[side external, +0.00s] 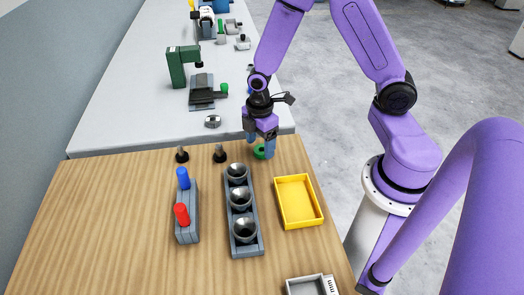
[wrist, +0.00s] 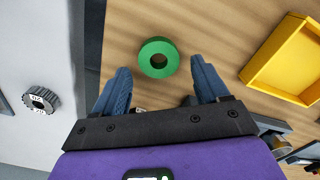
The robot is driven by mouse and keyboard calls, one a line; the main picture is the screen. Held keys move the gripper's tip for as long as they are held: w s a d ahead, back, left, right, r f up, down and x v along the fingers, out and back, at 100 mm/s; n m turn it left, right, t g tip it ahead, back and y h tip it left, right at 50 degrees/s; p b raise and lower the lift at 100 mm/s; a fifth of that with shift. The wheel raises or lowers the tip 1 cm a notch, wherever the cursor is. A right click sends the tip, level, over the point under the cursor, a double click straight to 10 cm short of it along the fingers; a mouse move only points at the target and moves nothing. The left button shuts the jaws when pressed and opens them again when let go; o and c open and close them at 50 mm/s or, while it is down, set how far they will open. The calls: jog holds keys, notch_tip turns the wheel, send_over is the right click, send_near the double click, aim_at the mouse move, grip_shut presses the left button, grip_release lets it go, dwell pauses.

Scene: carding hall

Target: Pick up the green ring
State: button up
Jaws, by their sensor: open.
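The green ring (wrist: 145,60) lies flat on the wooden table (side external: 110,220) near its far edge. In the side external view the ring (side external: 259,152) is partly hidden by my gripper's finger. My gripper (wrist: 160,88) is open, with its two blue fingers apart and nothing between them. In the wrist view the ring appears just beyond the fingertips, roughly centred between them. In the side external view my gripper (side external: 260,150) points down over the ring. I cannot tell the exact height of the fingertips above the table.
A yellow tray (side external: 318,212) stands to the right of a grey rack with several dark metal cups (side external: 239,199). A grey block holds a blue peg (side external: 183,178) and a red peg (side external: 181,215). Two dark knobs (side external: 219,153) stand near the far edge. A metal box (side external: 311,285) is in front.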

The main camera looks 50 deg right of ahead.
jog(key=shift+f, duration=0.8)
jog(key=c, duration=1.2)
jog(key=shift+c, duration=0.2)
